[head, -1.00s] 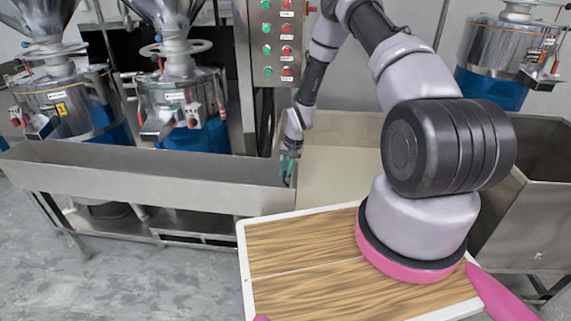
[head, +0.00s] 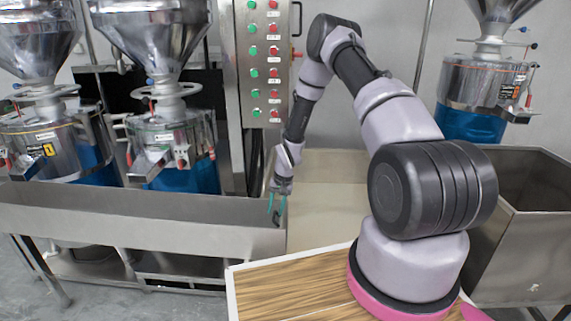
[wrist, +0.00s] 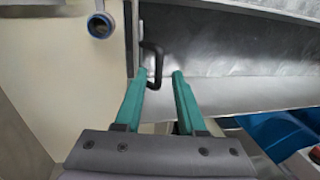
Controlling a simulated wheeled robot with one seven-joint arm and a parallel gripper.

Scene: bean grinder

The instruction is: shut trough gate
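The long steel trough (head: 130,228) runs across the left of the head view and ends near my gripper (head: 277,209). The gate's black bent handle (wrist: 157,62) stands out from a thin plate (wrist: 132,35) at the trough's end in the wrist view. I cannot tell how far open the gate is. My gripper, with two teal fingers, also shows in the wrist view (wrist: 159,75). It is open and points down at the trough's end. The handle's lower end appears between the fingers, and no grip on it shows.
Steel mills with blue lower parts (head: 165,135) stand behind the trough. A control panel (head: 264,70) rises behind my gripper. A steel bin (head: 520,235) stands at the right. A short blue-rimmed pipe (wrist: 100,25) shows left of the handle.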

